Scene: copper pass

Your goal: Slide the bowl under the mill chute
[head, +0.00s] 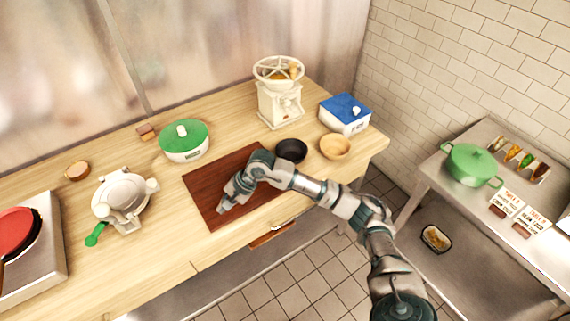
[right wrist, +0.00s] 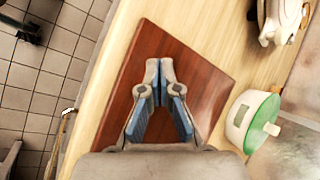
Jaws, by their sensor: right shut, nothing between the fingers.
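The cream mill (head: 279,103) with a hand wheel on top stands at the back of the counter. A small black bowl (head: 291,150) sits in front of it, by the right corner of the dark red-brown board (head: 204,192). A pale wooden bowl (head: 335,147) sits to the right of the black one. Both bowls stand apart from the mill. My right gripper (head: 222,208) is over the left front part of the board, well left of both bowls. It is shut and empty, fingertips together, in the right wrist view (right wrist: 159,72). My left gripper is not in view.
A green-lidded container (head: 184,141) stands behind the board and a blue-lidded one (head: 345,113) right of the mill. A white waffle-iron-like appliance (head: 124,200) stands at left. A green pot (head: 472,165) is on the separate right table (head: 432,166).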

